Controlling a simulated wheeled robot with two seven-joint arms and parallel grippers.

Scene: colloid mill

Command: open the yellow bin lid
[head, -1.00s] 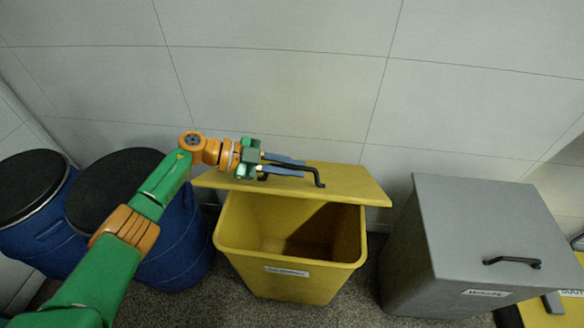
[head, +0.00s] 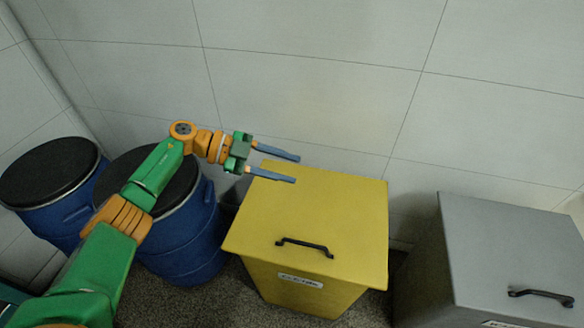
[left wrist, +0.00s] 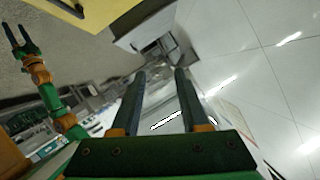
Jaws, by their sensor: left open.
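The yellow bin (head: 290,291) stands in the middle of the head view. Its yellow lid (head: 325,205) lies flat over the top, closed, and hides the inside. A black handle (head: 305,246) sits near the lid's front edge. My left gripper (head: 297,170) is open and empty at the lid's back left, away from the handle; whether it touches the lid is unclear. Its two fingers (left wrist: 160,72) show apart in the left wrist view, with part of the yellow lid (left wrist: 100,5) at the top left. There my right gripper (left wrist: 20,38) shows small, fingers spread.
Blue barrels with black lids (head: 187,245) stand left of the bin, under my left arm. A grey bin (head: 500,245) with a closed lid and black handle stands to the right. A tiled wall (head: 310,70) rises close behind. Speckled floor shows between the bins.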

